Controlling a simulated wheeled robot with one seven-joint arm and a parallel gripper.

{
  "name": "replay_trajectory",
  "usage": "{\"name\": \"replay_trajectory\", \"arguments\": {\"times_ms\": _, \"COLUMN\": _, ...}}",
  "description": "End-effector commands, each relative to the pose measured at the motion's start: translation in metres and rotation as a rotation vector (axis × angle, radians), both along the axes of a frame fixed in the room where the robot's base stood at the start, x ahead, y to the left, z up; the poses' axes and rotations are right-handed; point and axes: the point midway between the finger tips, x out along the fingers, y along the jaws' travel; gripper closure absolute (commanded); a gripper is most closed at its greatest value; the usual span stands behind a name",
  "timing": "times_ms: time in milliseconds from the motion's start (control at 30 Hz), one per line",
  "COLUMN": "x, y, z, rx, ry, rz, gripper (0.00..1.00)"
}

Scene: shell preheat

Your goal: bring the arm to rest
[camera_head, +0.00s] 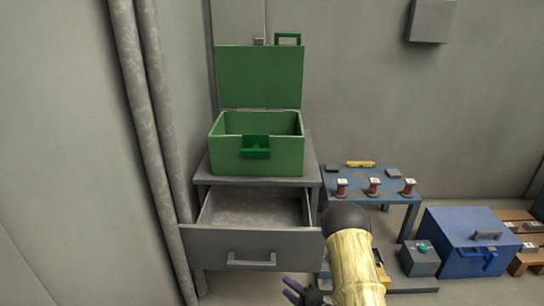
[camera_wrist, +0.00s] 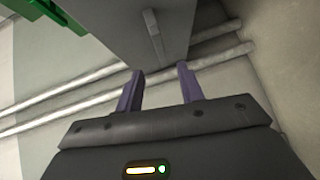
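My gripper (camera_head: 294,291) is low in the head view, in front of the open drawer and a little right of its handle. In the wrist view its two purple fingers (camera_wrist: 159,88) stand apart with nothing between them. My arm, in a yellow sleeve, comes up from the bottom of the head view and hides part of the floor and the blue table. In the wrist view the grey drawer front (camera_wrist: 140,35) with its handle lies just beyond the fingertips; I cannot tell whether they touch it.
A green box (camera_head: 258,156) with its lid raised stands on the grey cabinet (camera_head: 313,172). The drawer (camera_head: 215,240) is pulled out and looks empty. A blue table (camera_head: 400,176) holds several red items. A blue chest (camera_head: 465,240) stands right. Pipes (camera_head: 150,130) run along the left wall.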

Motion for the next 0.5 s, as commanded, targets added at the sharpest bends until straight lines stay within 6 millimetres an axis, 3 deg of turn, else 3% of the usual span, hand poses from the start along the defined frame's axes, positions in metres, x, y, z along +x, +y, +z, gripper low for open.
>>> {"name": "replay_trajectory", "arguments": {"times_ms": 33, "x": 0.008, "y": -0.002, "z": 0.017, "rx": -0.009, "ry": 0.044, "rz": -0.023, "gripper": 0.62}}
{"name": "replay_trajectory", "arguments": {"times_ms": 233, "x": 0.028, "y": -0.02, "z": 0.053, "rx": -0.008, "ry": 0.296, "rz": -0.179, "gripper": 0.62}}
{"name": "replay_trajectory", "arguments": {"times_ms": 500, "x": 0.027, "y": -0.055, "z": 0.11, "rx": 0.083, "ry": 0.622, "rz": -0.489, "gripper": 0.62}}
